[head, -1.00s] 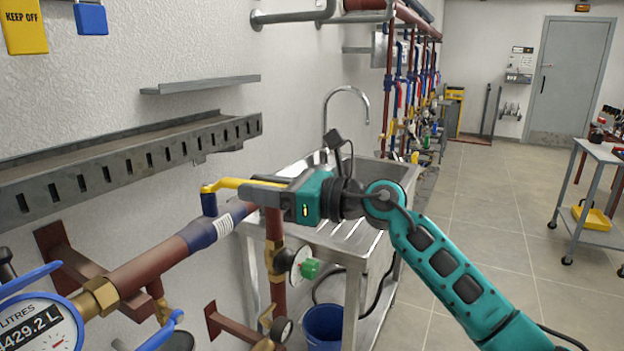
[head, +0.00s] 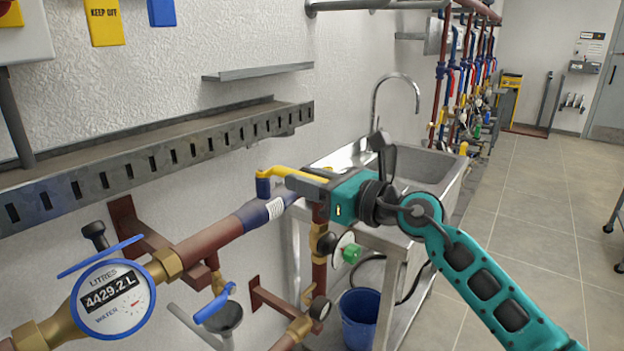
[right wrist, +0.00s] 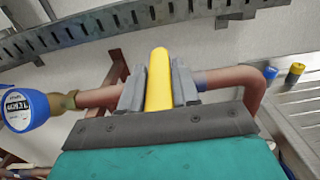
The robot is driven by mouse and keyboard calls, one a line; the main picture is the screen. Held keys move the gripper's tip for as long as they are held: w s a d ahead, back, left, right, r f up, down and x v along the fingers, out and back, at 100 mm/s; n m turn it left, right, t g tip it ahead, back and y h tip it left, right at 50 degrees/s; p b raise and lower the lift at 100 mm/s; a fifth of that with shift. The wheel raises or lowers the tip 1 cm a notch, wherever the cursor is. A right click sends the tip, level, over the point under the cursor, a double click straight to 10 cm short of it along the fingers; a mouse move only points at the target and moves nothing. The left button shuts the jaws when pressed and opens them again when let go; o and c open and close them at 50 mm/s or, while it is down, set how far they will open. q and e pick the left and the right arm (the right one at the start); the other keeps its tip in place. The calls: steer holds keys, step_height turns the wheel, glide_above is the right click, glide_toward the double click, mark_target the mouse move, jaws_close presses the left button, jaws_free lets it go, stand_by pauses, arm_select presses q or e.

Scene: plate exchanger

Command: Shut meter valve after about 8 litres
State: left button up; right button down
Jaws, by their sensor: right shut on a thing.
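The water meter (head: 112,298) is a round blue-rimmed dial on the pipe at lower left, reading 4429.2 L. Its blue lid stands open. My right gripper (head: 300,180) is at that handle. In the right wrist view the yellow handle (right wrist: 159,80) sits between the two grey fingers, which are shut on it. The meter (right wrist: 22,108) also shows at the left there. My left gripper is not in view.
A steel sink (head: 430,170) with a curved tap stands behind the pipe, with a blue bucket (head: 360,318) beneath. A slotted metal rail (head: 150,160) runs along the wall. A small blue-handled valve (head: 215,305) sits below the pipe. Open tiled floor lies to the right.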

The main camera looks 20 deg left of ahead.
steer(key=shift+f, duration=0.1)
steer(key=c, duration=0.9)
jaws_free()
steer(key=shift+s+d, duration=0.1)
steer(key=shift+d, duration=0.05)
steer(key=v, duration=1.2)
steer(key=shift+d+b, duration=0.35)
steer(key=shift+b, duration=0.05)
steer(key=shift+s, duration=0.1)
